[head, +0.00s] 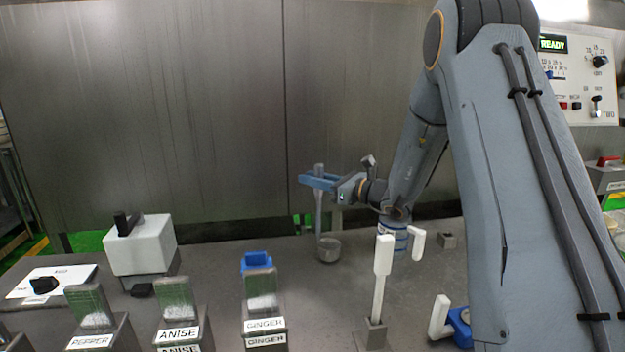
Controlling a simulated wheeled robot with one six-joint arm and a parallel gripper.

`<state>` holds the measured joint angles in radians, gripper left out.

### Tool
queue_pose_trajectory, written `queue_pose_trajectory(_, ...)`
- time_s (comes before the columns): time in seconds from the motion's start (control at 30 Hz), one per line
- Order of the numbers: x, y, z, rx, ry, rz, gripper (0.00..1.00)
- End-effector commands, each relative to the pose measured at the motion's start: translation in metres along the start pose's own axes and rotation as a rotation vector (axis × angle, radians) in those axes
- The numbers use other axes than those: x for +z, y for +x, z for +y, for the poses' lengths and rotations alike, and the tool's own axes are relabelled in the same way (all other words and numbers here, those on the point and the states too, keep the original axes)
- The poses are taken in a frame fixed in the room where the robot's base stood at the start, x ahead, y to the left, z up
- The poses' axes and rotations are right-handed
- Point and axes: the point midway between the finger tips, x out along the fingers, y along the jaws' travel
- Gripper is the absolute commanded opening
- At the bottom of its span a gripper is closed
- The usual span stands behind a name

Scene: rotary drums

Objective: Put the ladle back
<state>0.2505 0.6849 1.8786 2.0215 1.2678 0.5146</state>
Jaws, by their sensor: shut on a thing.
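My gripper (318,183) is in the middle of the head view, with its blue fingers shut on the upper part of the ladle's handle. The ladle (329,251) is grey, with a long handle hanging upright and a small round cup at its lower end. The cup is low over the grey worktop or touching it; I cannot tell which. No place marked for the ladle can be made out.
Bins labelled PEPPER (90,308), ANISE (177,302) and GINGER (262,302) line the front. A white upright handle (382,270) stands right of the ladle, before a blue-and-white container (398,238). A white box (141,246) is at left. A control panel (580,80) reads READY.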

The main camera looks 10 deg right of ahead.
Motion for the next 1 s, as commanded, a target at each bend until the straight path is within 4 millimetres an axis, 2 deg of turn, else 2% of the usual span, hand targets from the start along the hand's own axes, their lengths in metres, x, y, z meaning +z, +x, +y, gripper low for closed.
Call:
queue_pose_trajectory(0.47, -0.0089, 0.0015, 0.0009, 0.002, -0.001, -0.001, 0.0)
queue_pose_trajectory(0.5, -0.0083, 0.0013, 0.0011, 0.002, -0.001, 0.0, 0.27)
queue_pose_trajectory(0.57, -0.008, 0.0013, 0.0012, 0.002, -0.001, 0.0, 0.37)
queue_pose_trajectory(1.0, -0.0047, -0.003, 0.0004, 0.001, -0.001, 0.0, 0.39)
